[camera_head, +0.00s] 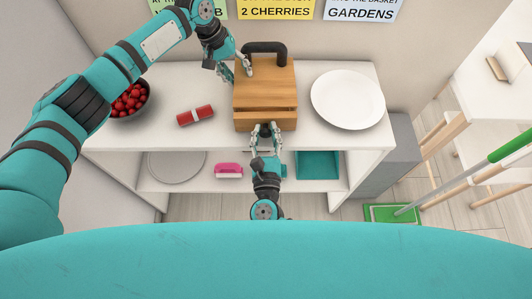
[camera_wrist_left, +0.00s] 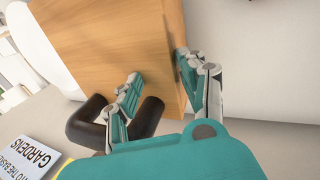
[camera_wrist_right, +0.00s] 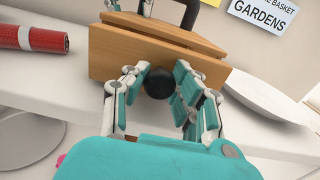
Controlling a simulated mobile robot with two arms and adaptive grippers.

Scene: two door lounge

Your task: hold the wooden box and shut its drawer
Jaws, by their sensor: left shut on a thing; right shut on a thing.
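The wooden box (camera_head: 265,85) stands on the white shelf unit's top, with a dark arched handle (camera_head: 266,47) on it. Its drawer (camera_head: 258,125) faces me and sits out a little from the body. My left gripper (camera_head: 240,70) is shut on the box's upper left edge; in the left wrist view, its fingers (camera_wrist_left: 158,68) straddle the wooden wall (camera_wrist_left: 105,45) near the handle (camera_wrist_left: 88,125). My right gripper (camera_head: 265,130) is shut on the drawer's round black knob (camera_wrist_right: 159,84). In the right wrist view, the drawer front (camera_wrist_right: 115,55) shows a narrow gap behind it.
A bowl of red fruit (camera_head: 130,100) and a red cylinder (camera_head: 195,116) are left of the box. A white plate (camera_head: 347,99) is right of it. The lower shelf holds a pink item (camera_head: 228,171) and a teal bin (camera_head: 318,165). A green-handled tool (camera_head: 500,152) leans at right.

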